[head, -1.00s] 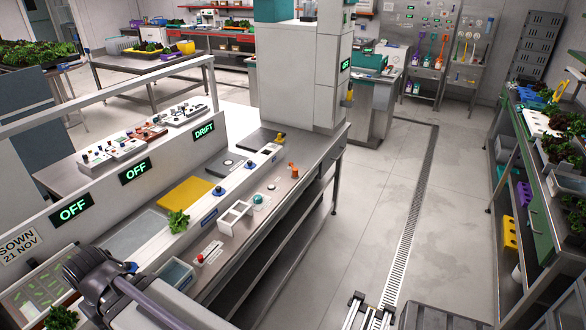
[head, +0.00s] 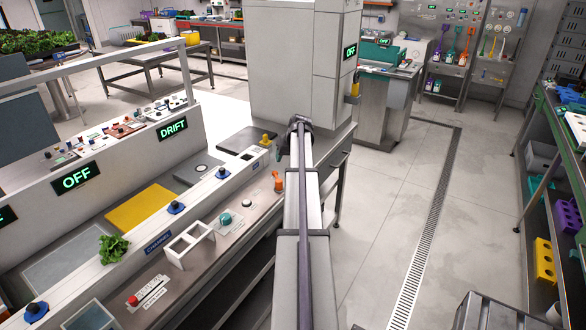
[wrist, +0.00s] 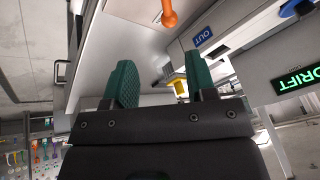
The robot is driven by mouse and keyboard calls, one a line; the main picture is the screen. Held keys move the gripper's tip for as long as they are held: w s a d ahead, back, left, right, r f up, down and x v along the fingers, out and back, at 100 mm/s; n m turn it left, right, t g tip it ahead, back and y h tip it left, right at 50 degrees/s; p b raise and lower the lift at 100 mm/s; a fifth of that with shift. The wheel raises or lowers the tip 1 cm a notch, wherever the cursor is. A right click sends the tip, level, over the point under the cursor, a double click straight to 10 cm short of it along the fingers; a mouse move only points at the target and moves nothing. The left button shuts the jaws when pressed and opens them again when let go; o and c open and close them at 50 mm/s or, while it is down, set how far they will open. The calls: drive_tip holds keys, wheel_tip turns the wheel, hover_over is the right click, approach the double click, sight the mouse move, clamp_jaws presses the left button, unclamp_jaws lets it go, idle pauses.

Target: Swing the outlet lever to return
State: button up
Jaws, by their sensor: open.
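An orange lever (head: 278,181) stands upright on the front of the steel bench, beside my forearm in the head view. A yellow handle (head: 265,140) stands farther along, near a small blue label and the grey cabinet. I cannot tell for sure which is the outlet lever. My gripper (head: 293,142) is at the far end of my arm, near the yellow handle and mostly hidden. In the wrist view my gripper (wrist: 158,80) is open, its two green fingers apart with nothing held. The orange lever (wrist: 168,14) is at the top and the yellow handle (wrist: 181,88) lies beyond the fingers.
A tall grey cabinet (head: 299,66) rises just beyond my gripper. A blue OUT label (wrist: 203,37) marks the bench. A white frame (head: 188,245), a teal knob (head: 226,218) and a red button (head: 133,300) lie along the bench. The floor (head: 385,215) to the right is clear.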

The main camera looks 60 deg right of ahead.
sight(276, 174)
drive_tip(key=b+x, duration=0.3)
drive_tip(key=a+b+x, duration=0.1)
drive_tip(key=b+x, duration=0.2)
drive_tip(key=x, duration=0.1)
drive_tip(key=b+x, duration=0.3)
drive_tip(key=b, duration=0.1)
drive_tip(key=shift+w+a+f, duration=0.1)
drive_tip(key=shift+a+f, duration=0.15)
drive_tip(key=shift+r, duration=0.2)
drive_tip(key=shift+c, duration=0.3)
clamp_jaws()
